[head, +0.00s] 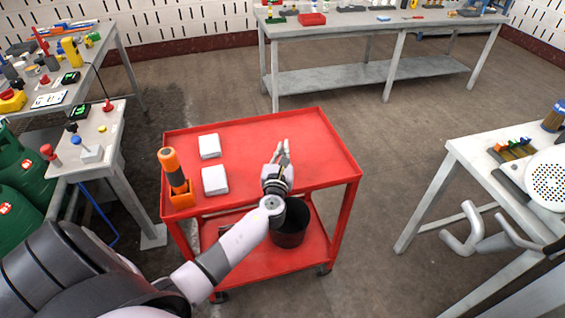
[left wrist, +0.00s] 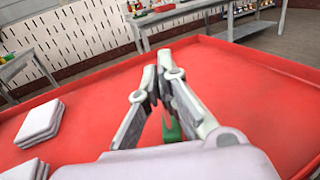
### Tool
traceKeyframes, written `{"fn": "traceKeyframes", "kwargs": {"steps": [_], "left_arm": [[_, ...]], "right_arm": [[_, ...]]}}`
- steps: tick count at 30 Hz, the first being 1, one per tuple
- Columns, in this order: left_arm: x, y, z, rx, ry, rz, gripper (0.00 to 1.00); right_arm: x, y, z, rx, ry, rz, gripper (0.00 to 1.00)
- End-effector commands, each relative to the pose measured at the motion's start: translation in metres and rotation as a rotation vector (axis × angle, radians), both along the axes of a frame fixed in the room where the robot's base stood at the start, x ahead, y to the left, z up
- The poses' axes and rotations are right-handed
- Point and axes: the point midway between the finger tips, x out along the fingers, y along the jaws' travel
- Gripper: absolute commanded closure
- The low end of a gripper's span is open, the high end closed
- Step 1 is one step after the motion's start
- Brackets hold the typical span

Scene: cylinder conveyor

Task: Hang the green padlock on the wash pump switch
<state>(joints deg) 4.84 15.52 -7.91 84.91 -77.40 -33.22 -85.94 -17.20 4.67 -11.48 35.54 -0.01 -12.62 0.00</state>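My left gripper (head: 281,148) reaches over the top of the red cart (head: 330,160). In the left wrist view its two fingers (left wrist: 157,82) slant towards each other, with their tips close. A small green piece (left wrist: 172,129) shows between the fingers, low in the gap. It may be the green padlock, but most of it is hidden, and I cannot tell if it is gripped or lies below. I cannot single out the wash pump switch. Red and blue knobbed devices, one of them a grey block (head: 91,153), stand on the left table. My right gripper is not in view.
White pads (head: 209,146) and an orange-handled tool in a holder (head: 174,172) sit on the cart's left side. A black bin (head: 290,232) stands on its lower shelf. A grey bench (head: 390,25) is behind. A table (head: 465,150) stands right. Floor between is clear.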

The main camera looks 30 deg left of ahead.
Motion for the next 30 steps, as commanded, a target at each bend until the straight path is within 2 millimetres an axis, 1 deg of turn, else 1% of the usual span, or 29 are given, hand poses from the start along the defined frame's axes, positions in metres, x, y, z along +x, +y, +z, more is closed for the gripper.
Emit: {"fn": "traceKeyframes", "kwargs": {"steps": [5,8,11,14,19,21,24,27,30], "left_arm": [[0.000,0.000,0.004,0.000,-0.001,0.000,1.00],[0.000,0.000,0.013,-0.001,-0.003,0.001,1.00],[0.000,0.000,0.027,-0.001,-0.004,0.001,1.00],[0.000,0.001,0.049,0.000,-0.006,0.001,1.00],[0.000,0.000,0.098,0.002,-0.006,-0.001,1.00],[0.000,0.000,0.119,0.002,-0.007,-0.002,1.00],[0.001,0.000,0.146,0.003,-0.006,-0.001,1.00],[0.000,0.000,0.167,0.004,-0.005,-0.001,1.00],[0.000,0.000,0.183,0.001,-0.005,-0.002,1.00]], "right_arm": [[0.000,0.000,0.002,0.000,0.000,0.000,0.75],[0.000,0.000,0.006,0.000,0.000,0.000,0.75],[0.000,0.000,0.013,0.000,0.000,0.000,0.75],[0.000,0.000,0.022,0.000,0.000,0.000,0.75],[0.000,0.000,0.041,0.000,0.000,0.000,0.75],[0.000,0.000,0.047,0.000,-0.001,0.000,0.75],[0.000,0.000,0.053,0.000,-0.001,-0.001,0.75],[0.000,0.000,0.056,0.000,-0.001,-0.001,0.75],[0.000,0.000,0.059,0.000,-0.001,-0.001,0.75]]}}
